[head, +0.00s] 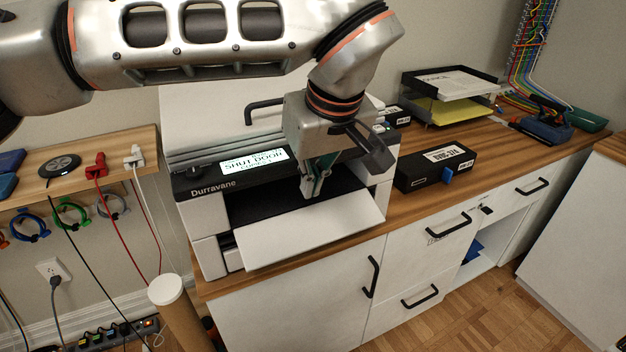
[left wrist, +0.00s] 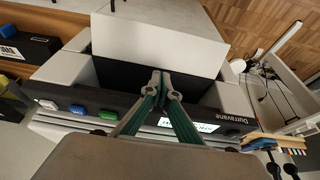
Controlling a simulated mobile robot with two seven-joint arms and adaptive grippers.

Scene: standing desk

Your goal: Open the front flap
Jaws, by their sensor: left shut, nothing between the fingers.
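The white printer (head: 208,253) marked Durravane stands on the wooden desk top. Its display (head: 250,162) is lit and shows words including "SHUT DOOR". Its front flap (head: 310,231) is a white panel that sticks out forward, folded down, with a dark opening behind it. The flap also shows in the left wrist view (left wrist: 160,45). My left gripper (head: 311,192) is shut and empty, above the flap's inner side, in front of the dark opening. In the left wrist view its fingertips (left wrist: 160,80) meet over the dark opening; I cannot tell whether they touch anything. My right gripper is not in view.
A black box (head: 420,172) with a label and blue tab lies right of the printer. Behind it stands a paper tray (head: 408,88). A cardboard tube (head: 190,322) with a white cap stands front left. The floor in front is partly clear.

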